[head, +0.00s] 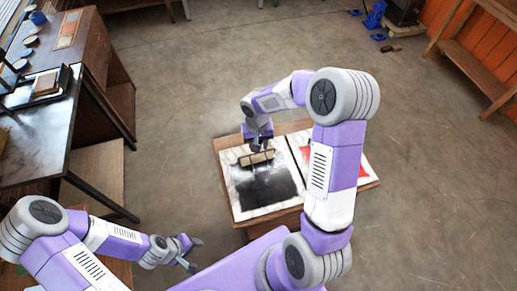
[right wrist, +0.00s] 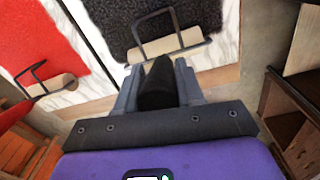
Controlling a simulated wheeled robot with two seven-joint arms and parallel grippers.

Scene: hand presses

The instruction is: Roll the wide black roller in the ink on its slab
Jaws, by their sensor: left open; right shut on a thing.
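A black-handled roller with a wire frame and a tan cylinder (head: 257,157) is at the far edge of the black ink (head: 264,190) on a white marbled slab (head: 247,212). My right gripper (right wrist: 157,80) is shut on its black handle (right wrist: 157,88). My left gripper (head: 194,255) is open and empty, low and left of the slab's table.
A second slab with red ink (head: 350,163) lies to the right; another roller (right wrist: 47,88) rests there. A wooden table (head: 292,128) carries both slabs. A dark bench (head: 40,135) stands left, a wooden shelf (head: 463,65) far right.

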